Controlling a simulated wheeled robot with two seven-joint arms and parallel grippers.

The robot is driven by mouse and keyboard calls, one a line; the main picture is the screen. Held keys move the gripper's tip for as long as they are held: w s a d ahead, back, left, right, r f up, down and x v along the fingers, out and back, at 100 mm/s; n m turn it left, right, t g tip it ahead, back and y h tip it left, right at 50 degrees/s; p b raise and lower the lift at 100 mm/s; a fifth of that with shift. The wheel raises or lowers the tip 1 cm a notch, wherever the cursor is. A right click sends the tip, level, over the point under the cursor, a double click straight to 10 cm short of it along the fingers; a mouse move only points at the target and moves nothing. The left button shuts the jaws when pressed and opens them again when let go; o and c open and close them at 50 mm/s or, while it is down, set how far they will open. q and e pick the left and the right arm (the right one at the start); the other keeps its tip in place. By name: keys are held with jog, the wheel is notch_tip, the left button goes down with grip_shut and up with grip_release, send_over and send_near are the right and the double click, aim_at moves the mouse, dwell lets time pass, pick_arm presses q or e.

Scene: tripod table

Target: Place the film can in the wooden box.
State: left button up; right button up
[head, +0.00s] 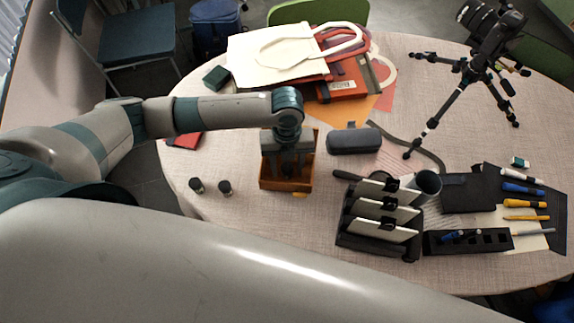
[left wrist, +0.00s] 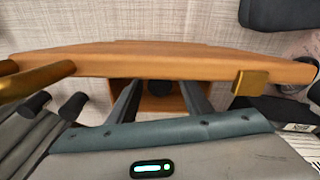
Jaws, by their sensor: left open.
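The wooden box (head: 287,185) stands open on the table, and it also shows in the left wrist view (left wrist: 200,62). My left gripper (head: 288,168) points down into it. In the left wrist view its two fingers (left wrist: 160,100) are apart, with a dark round thing (left wrist: 160,87) between and beyond them, which looks like a film can's lid inside the box. Whether the fingers touch it is unclear. Two more dark film cans, one (head: 196,185) and another (head: 225,187), stand on the table left of the box. My right gripper is not in view.
A dark glasses case (head: 354,140) lies right of the box. A black rack (head: 378,220) with white cards stands front right. A tote bag (head: 280,55) lies behind, and a camera tripod (head: 455,95) stands at back right. Cloth left of the cans is clear.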

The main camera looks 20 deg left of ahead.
aim_at(287, 163)
pick_arm(q)
notch_tip(287, 163, up, 12)
jog(key=w+b, duration=0.1)
jog(key=b, duration=0.2)
jog(key=shift+w+a, duration=0.2)
jog(key=shift+a, duration=0.05)
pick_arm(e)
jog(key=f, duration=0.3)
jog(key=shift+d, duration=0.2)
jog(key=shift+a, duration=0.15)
